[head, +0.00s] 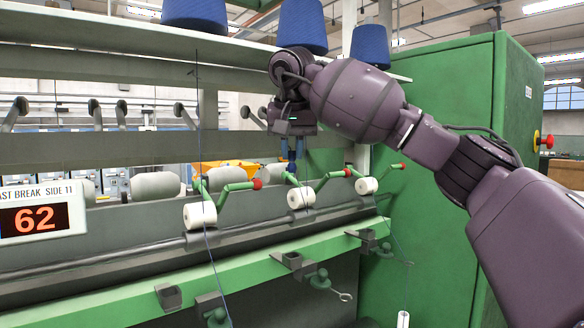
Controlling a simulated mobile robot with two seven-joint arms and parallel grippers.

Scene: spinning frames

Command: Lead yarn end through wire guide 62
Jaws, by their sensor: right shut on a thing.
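My right gripper (292,168) points down behind the middle white roll (301,197) and its green lever (320,182). Its fingers are close together, shut on what appears to be the yarn end, which is too thin to make out. A wire guide with a small ring (345,297) sticks out below the green rail, under the middle position and well below the gripper. I cannot read a number on either guide. A sign at left shows 62 (35,220). My left gripper is out of view.
A dark yarn (212,262) runs down past the left roll (200,215), another (396,243) past the right roll (366,185). Blue cones (302,25) stand on the top shelf. Green levers and the green rail (130,303) lie in front. A green cabinet (440,120) closes off the right.

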